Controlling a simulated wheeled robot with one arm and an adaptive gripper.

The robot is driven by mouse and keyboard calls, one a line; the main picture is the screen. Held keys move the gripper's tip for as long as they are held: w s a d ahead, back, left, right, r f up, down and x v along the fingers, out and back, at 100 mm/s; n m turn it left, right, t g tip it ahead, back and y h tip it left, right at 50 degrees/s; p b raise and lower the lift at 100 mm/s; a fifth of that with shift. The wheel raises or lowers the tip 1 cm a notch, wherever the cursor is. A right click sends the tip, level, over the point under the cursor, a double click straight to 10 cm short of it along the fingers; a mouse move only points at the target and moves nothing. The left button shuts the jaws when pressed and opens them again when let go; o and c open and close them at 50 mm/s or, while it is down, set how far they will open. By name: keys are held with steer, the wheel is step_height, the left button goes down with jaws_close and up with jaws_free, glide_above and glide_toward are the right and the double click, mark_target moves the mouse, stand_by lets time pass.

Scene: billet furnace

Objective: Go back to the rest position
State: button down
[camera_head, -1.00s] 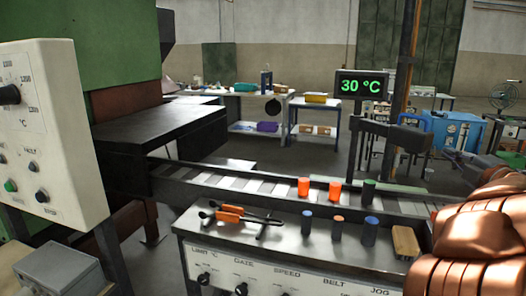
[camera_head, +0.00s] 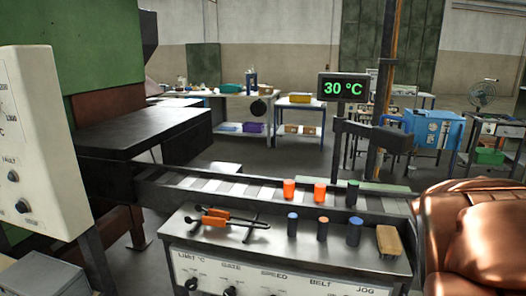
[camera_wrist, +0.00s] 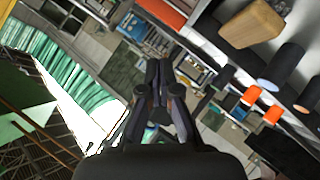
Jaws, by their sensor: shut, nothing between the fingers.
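My gripper (camera_wrist: 158,82) shows in the wrist view, its dark fingers together with nothing between them. It hangs clear of the billets and the wooden block. In the head view only my copper-coloured arm fills the lower right; the gripper is out of that picture. Three dark cylinders (camera_head: 292,225) (camera_head: 322,229) (camera_head: 355,232) stand on the control bench (camera_head: 265,246), beside a wooden block (camera_head: 390,240). The block also shows in the wrist view (camera_wrist: 252,24).
Orange-handled tongs (camera_head: 225,220) lie on a rack on the bench. The furnace (camera_head: 140,135) and its control box (camera_head: 35,150) stand at left. A display (camera_head: 343,88) reading 30 °C stands behind the conveyor. Worktables (camera_head: 240,108) and a blue cabinet (camera_head: 430,128) are farther back, with open floor between.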

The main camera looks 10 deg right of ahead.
steer(key=s+a+f+g+y, duration=0.3)
steer(key=s+a+f, duration=0.2)
steer(key=s+a, duration=0.3)
steer(key=s+a+f+g+y, duration=0.2)
steer(key=s+a+f+g, duration=0.2)
steer(key=s+a, duration=0.5)
steer(key=s+a+f+g+y, duration=0.3)
steer(key=s+a+f, duration=0.4)
steer(key=s+a, duration=0.2)
steer(key=shift+a+f+y+p, duration=0.15)
steer(key=shift+a+y+p, duration=0.2)
steer(key=shift+a, duration=0.9)
steer(key=c, duration=1.9)
jaws_free()
